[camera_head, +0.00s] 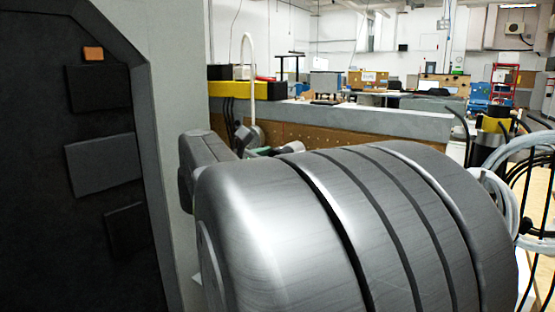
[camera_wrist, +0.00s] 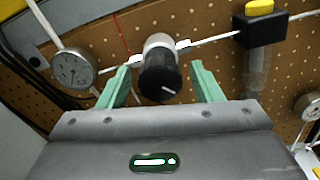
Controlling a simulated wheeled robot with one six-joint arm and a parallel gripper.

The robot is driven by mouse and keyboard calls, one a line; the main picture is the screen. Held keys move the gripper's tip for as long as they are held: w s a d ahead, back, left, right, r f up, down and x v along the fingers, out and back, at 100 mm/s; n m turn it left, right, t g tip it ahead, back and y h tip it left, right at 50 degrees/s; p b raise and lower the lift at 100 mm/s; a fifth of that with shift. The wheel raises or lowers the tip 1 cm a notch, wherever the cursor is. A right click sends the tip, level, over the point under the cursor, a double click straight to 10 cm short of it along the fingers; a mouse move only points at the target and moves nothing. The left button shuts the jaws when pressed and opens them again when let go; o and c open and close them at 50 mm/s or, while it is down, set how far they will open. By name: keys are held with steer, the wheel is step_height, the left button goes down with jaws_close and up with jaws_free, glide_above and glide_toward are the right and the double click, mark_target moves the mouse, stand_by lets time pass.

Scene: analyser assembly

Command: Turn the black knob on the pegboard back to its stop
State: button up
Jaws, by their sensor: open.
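The black knob (camera_wrist: 159,82) sits on a silver round body (camera_wrist: 160,42) on the brown pegboard (camera_wrist: 105,28) in the wrist view. My gripper (camera_wrist: 161,66) is open, with one green finger on each side of the knob. A gap shows between each finger and the knob; I cannot tell how deep the fingers reach around it. In the head view the pegboard (camera_head: 375,145) shows behind my arm, and the knob is hidden.
In the wrist view a round gauge (camera_wrist: 73,69) is close left of the fingers. A black block with a yellow top (camera_wrist: 260,22) is at upper right, and another gauge (camera_wrist: 312,106) is at the right edge. Thin white lines run along the board. A dark panel (camera_head: 70,180) fills the head view's left.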

steer(key=shift+c, duration=0.5)
steer(key=c, duration=0.9)
steer(key=shift+n, duration=0.4)
